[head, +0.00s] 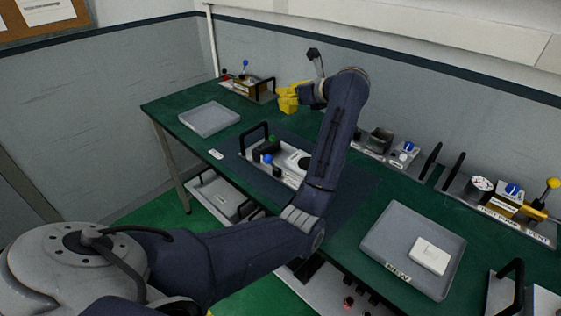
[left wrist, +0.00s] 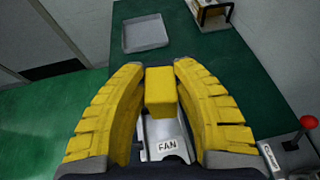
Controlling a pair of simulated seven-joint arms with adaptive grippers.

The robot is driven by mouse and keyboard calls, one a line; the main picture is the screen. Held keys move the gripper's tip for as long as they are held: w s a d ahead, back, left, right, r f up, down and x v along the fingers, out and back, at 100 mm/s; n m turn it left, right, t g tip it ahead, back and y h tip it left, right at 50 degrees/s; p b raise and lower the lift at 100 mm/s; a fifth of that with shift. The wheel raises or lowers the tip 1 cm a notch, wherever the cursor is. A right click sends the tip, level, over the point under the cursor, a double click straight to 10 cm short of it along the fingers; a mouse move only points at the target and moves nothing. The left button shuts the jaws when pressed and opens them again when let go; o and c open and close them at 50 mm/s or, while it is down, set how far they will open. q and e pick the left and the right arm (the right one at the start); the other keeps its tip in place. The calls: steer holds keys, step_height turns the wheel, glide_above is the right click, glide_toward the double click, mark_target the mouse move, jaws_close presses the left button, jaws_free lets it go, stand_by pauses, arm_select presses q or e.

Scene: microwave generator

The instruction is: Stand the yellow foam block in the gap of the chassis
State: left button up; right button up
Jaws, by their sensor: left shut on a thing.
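My left gripper (head: 289,100) is over the back of the green table in the head view. In the left wrist view its ridged yellow fingers (left wrist: 161,72) are shut on the yellow foam block (left wrist: 160,95). In the head view the block is hard to tell from the yellow fingers. A grey chassis (head: 292,176) with black handles and a blue and a green knob sits on the dark mat mid-table, nearer the front than the gripper. My arm covers its right part, and I cannot make out its gap.
An empty grey tray (head: 209,119) is at the table's left; it also shows in the wrist view (left wrist: 146,34). A NEW tray (head: 383,258) holds a white box (head: 430,255). Handled units (head: 498,205) line the back.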

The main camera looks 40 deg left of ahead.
arm_select(q)
steer(key=shift+s+a+f+n+g, duration=0.25)
steer(key=shift+s+a+n+g, duration=0.1)
steer(key=shift+a+n+g, duration=0.25)
steer(key=shift+s+a+r+n+g, duration=0.15)
steer(key=shift+s+a+n+g, duration=0.2)
steer(key=shift+g, duration=0.15)
glide_toward(271, 146)
steer(key=shift+y, duration=0.3)
steer(key=x, duration=0.5)
steer(key=shift+d, duration=0.1)
steer(key=shift+f, duration=0.2)
steer(key=o, duration=0.7)
steer(key=shift+o, duration=0.2)
